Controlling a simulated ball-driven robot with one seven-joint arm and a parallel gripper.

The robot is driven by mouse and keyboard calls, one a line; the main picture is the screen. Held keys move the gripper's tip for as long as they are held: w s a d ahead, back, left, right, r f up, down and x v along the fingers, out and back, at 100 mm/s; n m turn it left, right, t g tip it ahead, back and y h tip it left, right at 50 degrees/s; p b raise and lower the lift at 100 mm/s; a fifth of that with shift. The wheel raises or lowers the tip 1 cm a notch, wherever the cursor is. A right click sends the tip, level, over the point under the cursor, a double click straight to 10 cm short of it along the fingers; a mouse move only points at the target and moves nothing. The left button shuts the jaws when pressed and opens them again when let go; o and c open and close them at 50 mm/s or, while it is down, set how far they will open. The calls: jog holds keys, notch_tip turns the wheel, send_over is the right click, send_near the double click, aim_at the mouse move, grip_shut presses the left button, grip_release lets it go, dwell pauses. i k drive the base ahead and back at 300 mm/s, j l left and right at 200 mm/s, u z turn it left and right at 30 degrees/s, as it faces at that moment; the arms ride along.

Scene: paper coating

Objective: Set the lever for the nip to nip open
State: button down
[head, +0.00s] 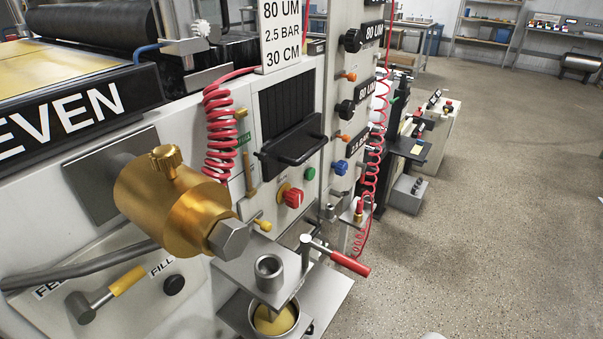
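No label reading nip or nip open is legible, so I cannot tell which lever is the nip lever. A brass-coloured lever (248,172) hangs upright on the machine's front panel beside the red coiled hose, with a small green label (243,139) near its upper part. A lever with a red handle (350,263) sticks out to the lower right beside a metal bracket. A lever with a yellow grip (128,281) sits at the lower left, pointing up towards the word FILL. My gripper is not in view.
A large brass cylinder (180,207) juts out in front of the panel. A black-handled hatch (290,146), a red knob (291,196) and a green button (310,173) are on the panel. A red coiled hose (219,135) hangs at its left. Speckled floor (490,220) is open at the right.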

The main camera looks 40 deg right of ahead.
aim_at(335, 193)
jog(key=i+l+z, duration=0.25)
jog(key=l, duration=0.25)
jog(key=i+l+z, duration=0.3)
jog(key=i+l, duration=0.15)
